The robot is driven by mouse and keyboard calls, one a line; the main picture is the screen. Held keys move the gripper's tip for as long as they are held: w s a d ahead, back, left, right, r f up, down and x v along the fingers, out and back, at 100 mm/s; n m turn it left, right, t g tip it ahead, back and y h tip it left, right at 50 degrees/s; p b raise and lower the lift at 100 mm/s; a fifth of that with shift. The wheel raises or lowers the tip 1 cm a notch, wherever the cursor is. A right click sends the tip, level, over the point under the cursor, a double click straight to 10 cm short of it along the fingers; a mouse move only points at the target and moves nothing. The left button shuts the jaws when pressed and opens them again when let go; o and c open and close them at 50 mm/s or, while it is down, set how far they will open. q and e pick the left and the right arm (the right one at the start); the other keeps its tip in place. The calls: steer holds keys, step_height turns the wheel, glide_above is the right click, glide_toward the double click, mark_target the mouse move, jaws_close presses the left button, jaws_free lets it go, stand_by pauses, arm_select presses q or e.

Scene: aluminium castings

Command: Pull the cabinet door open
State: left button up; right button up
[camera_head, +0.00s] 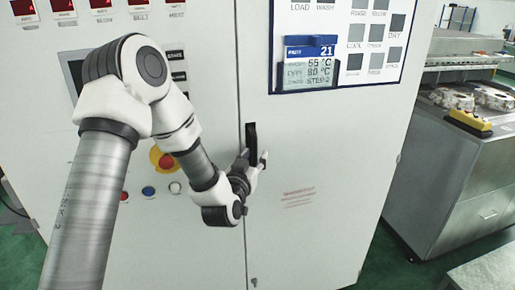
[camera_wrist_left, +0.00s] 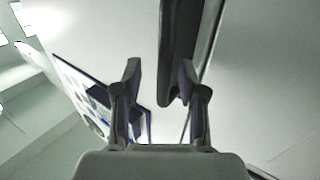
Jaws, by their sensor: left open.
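The white cabinet door (camera_head: 330,150) is shut, its left edge along a dark vertical seam. A black upright handle (camera_head: 251,143) sits on it beside the seam; it also shows large and dark in the left wrist view (camera_wrist_left: 182,45). My left gripper (camera_head: 256,160) is at the handle's lower part. In the left wrist view my left gripper (camera_wrist_left: 158,80) has its two fingers apart, with the handle's end near the right finger. I cannot tell whether they touch. My right gripper is not in view.
A blue-framed panel and display (camera_head: 310,65) are on the door. A red emergency button (camera_head: 166,161) is on the left cabinet panel. A steel machine (camera_head: 450,180) with castings on top stands at the right. Green floor (camera_head: 385,262) shows between it and the cabinet.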

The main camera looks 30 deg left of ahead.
arm_select(q)
steer(key=shift+x, duration=0.85)
steer(key=shift+w+a+r, duration=0.1)
steer(key=shift+w+a, duration=0.05)
steer(key=shift+w, duration=0.15)
steer(key=shift+s+a, duration=0.1)
steer(key=shift+a, duration=0.25)
steer(key=shift+d, duration=0.2)
jaws_close()
